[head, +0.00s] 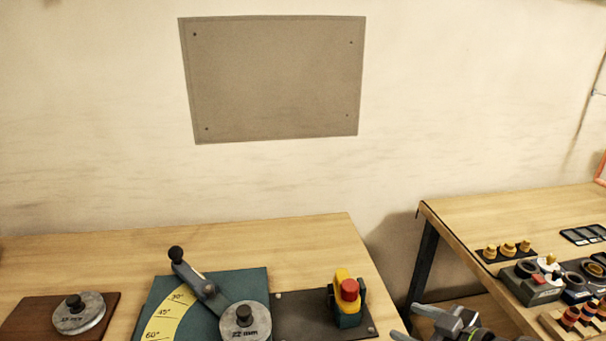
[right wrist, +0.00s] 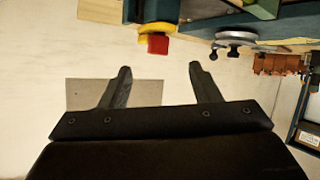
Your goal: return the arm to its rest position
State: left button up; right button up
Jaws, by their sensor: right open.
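My right gripper (head: 432,322) shows at the bottom edge of the head view, in front of the gap between the two benches. In the right wrist view its two fingers (right wrist: 159,72) are spread apart with nothing between them. Only pale wall and part of a grey panel (right wrist: 88,93) show behind them. The rest of the right arm is mostly out of the head view. My left gripper is not in view.
The left bench (head: 300,232) carries a teal bender plate (head: 258,283) with a lever (head: 195,280), a 22 mm former (head: 244,320) and a red button (head: 349,289). The right bench (head: 500,215) holds fittings and tools. A floor gap lies between.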

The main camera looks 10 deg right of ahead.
jog(key=s+d+f+m+g+h, duration=0.2)
jog(key=s+f+m+g+h, duration=0.25)
jog(key=s+f, duration=0.55)
jog(key=s+d+f+m+g+h, duration=0.35)
jog(key=s+f+m, duration=0.2)
jog(key=s, duration=0.75)
notch_tip(320, 180, down, 25)
jog(key=n, duration=0.1)
jog(key=s+f+g, duration=0.2)
jog(key=s+f, duration=1.2)
jog(key=f, duration=0.1)
jog(key=shift+s+a+f, duration=0.2)
jog(key=shift+s+a, duration=0.15)
jog(key=shift+s, duration=0.05)
